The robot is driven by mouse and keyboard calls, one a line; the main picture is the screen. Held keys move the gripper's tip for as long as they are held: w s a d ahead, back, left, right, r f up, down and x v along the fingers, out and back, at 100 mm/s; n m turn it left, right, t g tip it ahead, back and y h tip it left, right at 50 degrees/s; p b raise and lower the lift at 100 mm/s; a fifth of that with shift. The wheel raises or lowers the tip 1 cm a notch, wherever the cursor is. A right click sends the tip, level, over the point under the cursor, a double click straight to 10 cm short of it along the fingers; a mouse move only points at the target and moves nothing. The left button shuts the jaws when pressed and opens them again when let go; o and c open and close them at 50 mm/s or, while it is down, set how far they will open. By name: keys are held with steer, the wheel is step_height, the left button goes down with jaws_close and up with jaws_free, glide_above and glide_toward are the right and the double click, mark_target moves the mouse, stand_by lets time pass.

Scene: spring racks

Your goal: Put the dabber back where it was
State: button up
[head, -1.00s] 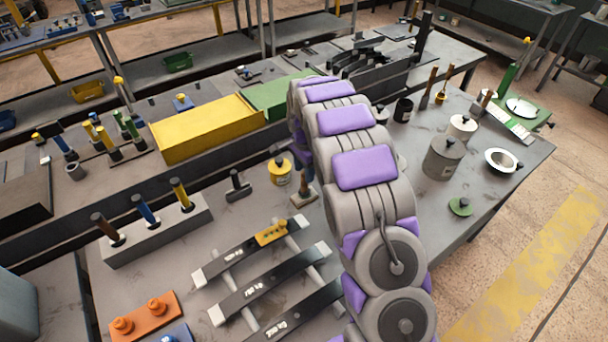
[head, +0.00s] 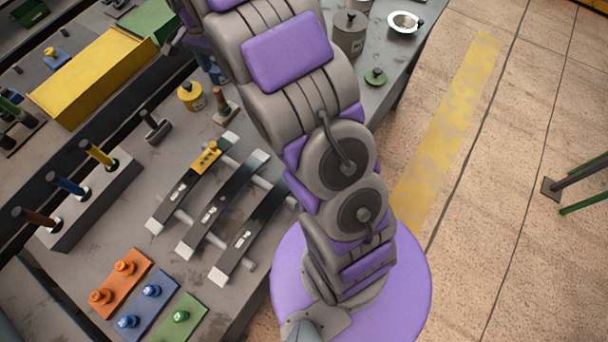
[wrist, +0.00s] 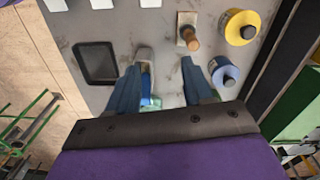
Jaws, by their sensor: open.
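My gripper (wrist: 163,66) shows in the wrist view with two blue fingers apart, pointing down over the grey bench. A small pale, blue and green thing (wrist: 147,86) shows between the fingers, partly hidden; I cannot tell what it is. A short wooden-handled tool on a flat pale base, perhaps the dabber (wrist: 188,37), stands on the bench ahead, apart from the fingers. It also shows in the head view (head: 223,104). A blue pot (wrist: 222,74) is close beside the right finger. A yellow pot (wrist: 241,27) is beyond it. My gripper is hidden in the head view.
A rack of dark bars (head: 222,190) and a block with several upright handles (head: 100,200) stand on the bench. Orange (head: 119,284), blue and green plates lie near the front. A dark-edged tray (wrist: 96,63) lies left of my gripper. Grey and white pots are at the back right.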

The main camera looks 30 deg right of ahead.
steer(key=s+r+n, duration=0.2)
steer(key=s+r, duration=0.1)
steer(key=s, duration=0.6)
steer(key=s+r+n, duration=0.3)
steer(key=s+r, duration=0.1)
steer(key=s, duration=0.4)
steer(key=s+f+n+g, duration=0.1)
steer(key=s+n, duration=0.5)
steer(key=s, duration=1.7)
steer(key=shift+s+a+f, duration=0.3)
steer(key=shift+a+f, duration=0.05)
steer(key=shift+f, duration=0.05)
